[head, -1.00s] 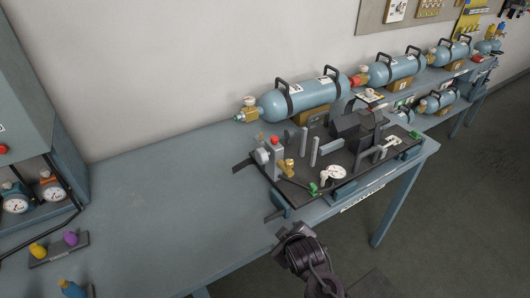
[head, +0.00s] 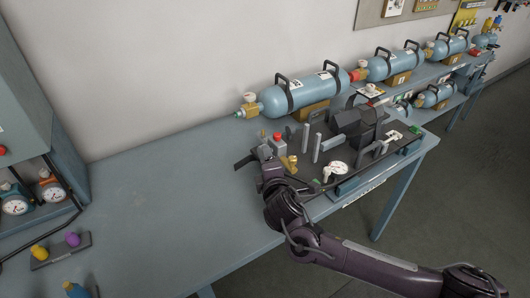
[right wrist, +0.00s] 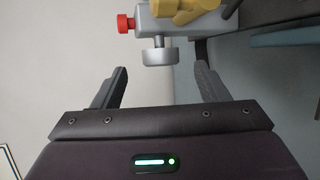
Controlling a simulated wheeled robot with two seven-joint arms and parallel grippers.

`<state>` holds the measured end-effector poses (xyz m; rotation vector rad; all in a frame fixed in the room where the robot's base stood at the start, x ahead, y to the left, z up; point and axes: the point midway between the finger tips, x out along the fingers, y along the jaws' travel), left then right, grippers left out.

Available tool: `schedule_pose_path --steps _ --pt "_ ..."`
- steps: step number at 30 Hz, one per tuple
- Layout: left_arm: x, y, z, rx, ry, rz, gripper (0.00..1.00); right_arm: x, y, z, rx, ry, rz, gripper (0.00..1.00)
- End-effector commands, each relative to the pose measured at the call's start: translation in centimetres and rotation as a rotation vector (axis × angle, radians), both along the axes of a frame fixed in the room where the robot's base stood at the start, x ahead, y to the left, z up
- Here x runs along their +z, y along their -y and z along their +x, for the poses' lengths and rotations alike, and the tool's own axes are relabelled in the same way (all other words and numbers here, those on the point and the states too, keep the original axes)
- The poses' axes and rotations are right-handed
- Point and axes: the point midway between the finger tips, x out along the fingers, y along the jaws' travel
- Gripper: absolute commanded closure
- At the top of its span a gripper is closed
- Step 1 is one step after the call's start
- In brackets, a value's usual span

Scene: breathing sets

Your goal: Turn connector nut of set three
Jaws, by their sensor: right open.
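A black-topped board (head: 345,178) on the bench carries a breathing set's parts. At its left end is a grey block (head: 279,147) with a red knob and a brass fitting (head: 290,164). In the right wrist view a silver round knob or nut (right wrist: 160,57) sticks out of the grey block, beside the red knob (right wrist: 126,24) and brass fitting (right wrist: 186,9). My right gripper (right wrist: 162,82) is open and empty. The silver part lies between and just beyond its fingers, with gaps on both sides. In the head view my right gripper (head: 266,160) hides the board's left front corner. Set numbers are unreadable.
A blue cylinder (head: 305,93) lies behind the board, with more (head: 392,66) to the right. A round white gauge (head: 336,168) and dark upright parts stand on the board. The bench (head: 165,190) is clear to the left, with gauges and small coloured pieces at its far left.

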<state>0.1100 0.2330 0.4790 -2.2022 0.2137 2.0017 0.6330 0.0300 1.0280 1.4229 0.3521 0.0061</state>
Motion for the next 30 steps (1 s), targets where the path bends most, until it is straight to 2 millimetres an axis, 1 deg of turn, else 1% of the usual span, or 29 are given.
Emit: schedule_pose_path --steps 9,15,21,28,29,30 --pt "1.1 0.2 -0.1 -0.002 -0.002 -0.003 0.64 -0.8 -1.0 4.1 -0.003 -0.003 0.004 0.33" --pt "1.3 0.3 -0.1 -0.003 -0.002 -0.003 0.64 -1.4 -1.4 6.0 -0.001 -0.003 0.004 0.33" --pt "1.4 0.3 -0.2 -0.003 -0.003 -0.004 0.64 -1.7 -1.6 6.7 -0.001 -0.005 0.006 0.33" --pt "1.4 0.3 -0.3 -0.003 -0.004 -0.004 0.64 -1.7 -1.6 6.7 -0.001 -0.005 0.006 0.33" --pt "1.4 0.3 -0.3 -0.003 -0.004 -0.004 0.64 -1.7 -1.6 6.7 -0.001 -0.005 0.006 0.34" --pt "1.4 0.3 -0.3 -0.003 -0.004 -0.004 0.64 -1.7 -1.6 6.7 -0.001 -0.005 0.006 0.39"
